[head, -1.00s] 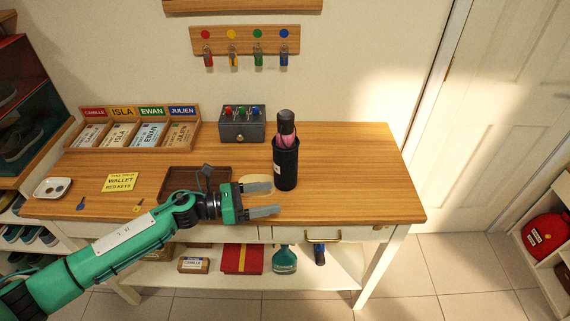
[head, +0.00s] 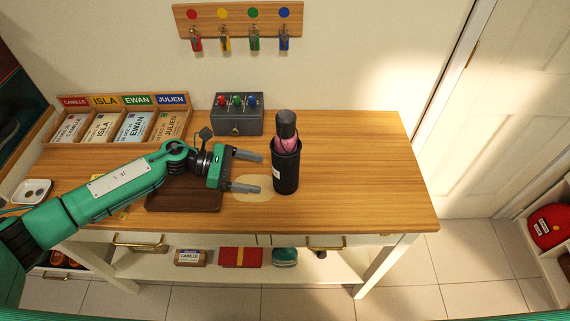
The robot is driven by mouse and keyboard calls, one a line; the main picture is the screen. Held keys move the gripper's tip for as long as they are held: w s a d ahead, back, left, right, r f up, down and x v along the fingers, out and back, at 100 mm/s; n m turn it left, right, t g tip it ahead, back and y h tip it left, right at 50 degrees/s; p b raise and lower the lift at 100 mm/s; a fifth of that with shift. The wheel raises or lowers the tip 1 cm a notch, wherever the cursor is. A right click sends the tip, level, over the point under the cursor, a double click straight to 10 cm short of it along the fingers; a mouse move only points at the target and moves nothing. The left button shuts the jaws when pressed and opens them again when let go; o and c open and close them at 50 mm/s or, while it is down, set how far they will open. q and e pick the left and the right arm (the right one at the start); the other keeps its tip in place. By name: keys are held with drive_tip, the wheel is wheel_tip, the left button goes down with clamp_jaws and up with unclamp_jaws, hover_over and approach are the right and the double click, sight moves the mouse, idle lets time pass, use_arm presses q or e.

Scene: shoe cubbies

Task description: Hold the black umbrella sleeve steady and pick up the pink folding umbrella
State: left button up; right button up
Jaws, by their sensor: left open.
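The black umbrella sleeve (head: 287,172) stands upright on the wooden table, right of its middle. The pink folding umbrella (head: 286,143) stands inside it, with its black handle and a band of pink cloth above the rim; its lower part is hidden in the sleeve. My left gripper (head: 256,172) is open just left of the sleeve, its two fingers pointing right toward it. The fingertips look apart from the sleeve, and nothing is between them. My right gripper is not in view.
A brown tray (head: 183,201) lies under my left arm. A dark grey box with coloured knobs (head: 237,115) and a name-card rack (head: 118,134) stand behind. A pale oval patch (head: 254,189) is left of the sleeve. The table's right side (head: 365,170) is clear.

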sight(277, 177)
use_arm(q)
drive_tip(key=p+x, duration=0.1)
drive_tip(key=x, duration=0.3)
drive_tip(key=shift+d+r, duration=0.1)
drive_tip(key=shift+r, duration=0.05)
drive_tip(key=b+x, duration=0.1)
drive_tip(key=x, duration=0.2)
drive_tip(key=shift+f, duration=0.25)
drive_tip(key=shift+d+f+b, duration=0.1)
drive_tip(key=shift+d+b, duration=0.2)
drive_tip(key=shift+d, duration=0.2)
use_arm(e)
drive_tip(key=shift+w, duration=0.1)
use_arm(q)
drive_tip(key=c, duration=0.7)
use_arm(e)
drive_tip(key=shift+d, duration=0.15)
